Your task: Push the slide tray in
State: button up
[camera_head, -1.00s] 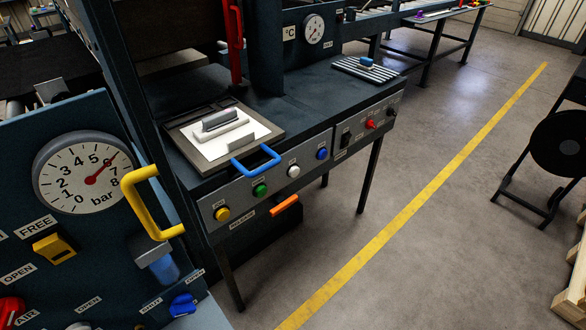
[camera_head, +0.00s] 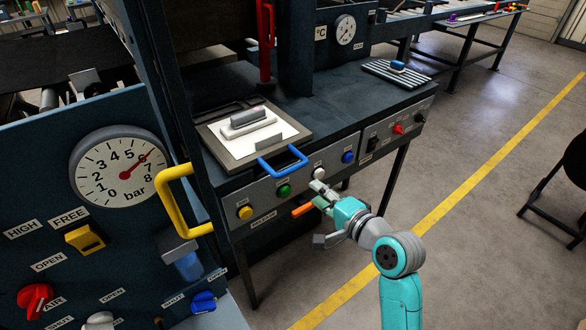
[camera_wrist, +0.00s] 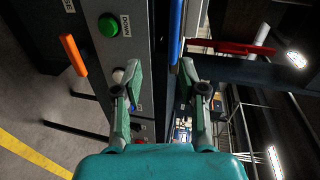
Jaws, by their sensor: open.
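The slide tray (camera_head: 218,148) is a flat grey plate on the dark press bench, bearing a white sheet with a grey block on it. Its blue handle (camera_head: 302,163) sticks out past the bench's front edge. My gripper (camera_head: 321,190) is open and empty, in front of the button panel, to the right of and below the handle, apart from it. In the wrist view my gripper (camera_wrist: 160,70) shows its two fingers spread, with part of the blue handle (camera_wrist: 176,30) ahead between them. The tray's plate cannot be made out there.
The panel carries a yellow button (camera_head: 245,212), a green button (camera_head: 283,190), a blue button (camera_head: 348,157) and an orange lever (camera_head: 303,209) close to my gripper. A yellow handle (camera_head: 173,205) is at the left. A red handle (camera_head: 265,40) stands behind.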

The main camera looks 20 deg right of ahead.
aim_at(293, 169)
jog(key=shift+y, duration=0.3)
jog(key=x, duration=0.3)
jog(key=r+x, duration=0.1)
jog(key=x, duration=0.3)
jog(key=r+x, duration=0.1)
jog(key=x, duration=0.3)
jog(key=shift+w+d+f, duration=0.1)
jog(key=shift+w+d, duration=0.1)
jog(key=shift+w, duration=0.25)
grip_shut()
